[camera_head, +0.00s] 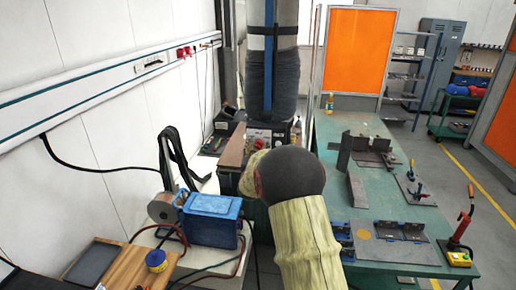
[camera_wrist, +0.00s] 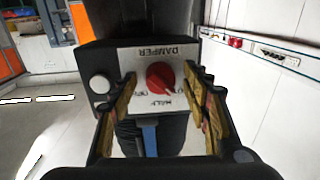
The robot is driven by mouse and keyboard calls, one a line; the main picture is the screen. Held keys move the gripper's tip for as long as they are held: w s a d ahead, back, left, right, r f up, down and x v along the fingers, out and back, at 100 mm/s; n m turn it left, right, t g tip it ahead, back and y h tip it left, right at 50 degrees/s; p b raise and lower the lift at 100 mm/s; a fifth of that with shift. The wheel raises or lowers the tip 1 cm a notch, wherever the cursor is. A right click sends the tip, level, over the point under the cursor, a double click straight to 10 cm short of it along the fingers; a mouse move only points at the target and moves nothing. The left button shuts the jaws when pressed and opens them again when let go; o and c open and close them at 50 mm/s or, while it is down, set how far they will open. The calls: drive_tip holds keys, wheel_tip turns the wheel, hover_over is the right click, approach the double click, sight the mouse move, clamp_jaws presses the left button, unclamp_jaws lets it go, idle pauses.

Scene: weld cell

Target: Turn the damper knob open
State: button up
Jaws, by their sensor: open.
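The red damper knob (camera_wrist: 160,77) sits on a white plate (camera_wrist: 140,57) marked DAMPER, which appears upside down in the wrist view. HALF is printed below the knob; other position labels are partly covered by my fingers. I cannot tell clearly which mark the knob points to. My gripper (camera_wrist: 161,74) is open, with one finger on each side of the knob and a visible gap to it. In the head view, the dark control box (camera_head: 268,136) stands beyond my arm, which hides my fingers.
A round pale button (camera_wrist: 100,83) is left of the plate. A thick dark duct (camera_head: 270,85) rises behind the box. The green table (camera_head: 385,205) at right holds clamps and steel parts. A blue case (camera_head: 210,220) stands at lower left.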

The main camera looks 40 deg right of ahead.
drive_tip(key=c, duration=0.3)
drive_tip(key=c, duration=0.7)
drive_tip(key=shift+c, duration=0.8)
drive_tip(key=shift+f+m+b, duration=0.15)
drive_tip(key=shift+m+b, duration=0.15)
drive_tip(key=shift+b, duration=0.4)
drive_tip(key=shift+w+a+m+h+b, duration=0.1)
drive_tip(key=shift+m+h+b, duration=0.2)
drive_tip(key=shift+m+b, duration=4.75)
drive_tip(key=shift+m+h+b, duration=0.3)
drive_tip(key=shift+m+b, duration=3.65)
drive_tip(key=shift+b, duration=2.2)
drive_tip(key=shift+g, duration=0.3)
